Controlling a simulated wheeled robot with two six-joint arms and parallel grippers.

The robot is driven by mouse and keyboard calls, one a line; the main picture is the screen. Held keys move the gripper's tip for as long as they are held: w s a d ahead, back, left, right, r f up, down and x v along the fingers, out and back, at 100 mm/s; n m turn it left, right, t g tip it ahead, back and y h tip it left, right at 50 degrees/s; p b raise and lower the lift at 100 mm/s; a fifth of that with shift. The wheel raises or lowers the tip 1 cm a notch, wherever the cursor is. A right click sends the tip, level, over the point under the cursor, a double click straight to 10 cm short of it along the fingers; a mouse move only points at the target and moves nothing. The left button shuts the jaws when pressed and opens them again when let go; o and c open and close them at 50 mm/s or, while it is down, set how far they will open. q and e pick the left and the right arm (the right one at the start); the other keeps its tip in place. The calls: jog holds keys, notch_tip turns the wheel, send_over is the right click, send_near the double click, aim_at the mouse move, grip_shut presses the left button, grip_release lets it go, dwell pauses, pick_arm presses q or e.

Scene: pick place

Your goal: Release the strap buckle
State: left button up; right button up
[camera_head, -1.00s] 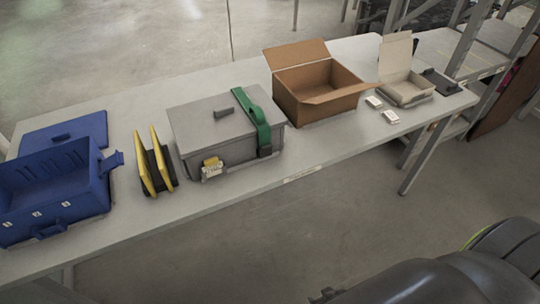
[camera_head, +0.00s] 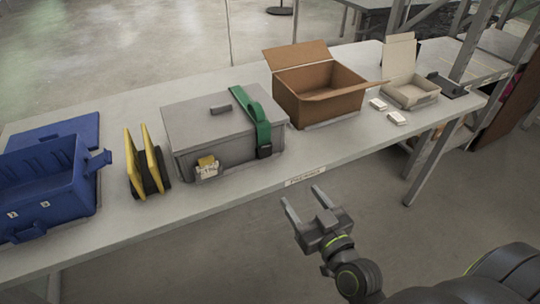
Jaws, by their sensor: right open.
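A grey lidded box (camera_head: 205,125) stands near the middle of the table. A green strap (camera_head: 252,108) runs over the right part of its lid and down the front. A dark buckle (camera_head: 264,151) sits low on the strap at the box's front. A yellow and white tag (camera_head: 207,167) is on the front left of the box. My right gripper (camera_head: 302,200) is open and empty, in front of the table's front edge, below and right of the buckle and apart from it. My left gripper is not in view.
Left of the box are two yellow-and-black upright pieces (camera_head: 147,160) and a blue crate (camera_head: 45,190). To the right are an open cardboard box (camera_head: 318,103), two small white items (camera_head: 396,118) and a beige open box (camera_head: 412,93). A table strip (camera_head: 230,186) before the grey box is clear.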

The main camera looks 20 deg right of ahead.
jog(key=p, duration=0.6)
send_near(267, 148)
jog(key=w, duration=0.7)
jog(key=shift+w, duration=0.7)
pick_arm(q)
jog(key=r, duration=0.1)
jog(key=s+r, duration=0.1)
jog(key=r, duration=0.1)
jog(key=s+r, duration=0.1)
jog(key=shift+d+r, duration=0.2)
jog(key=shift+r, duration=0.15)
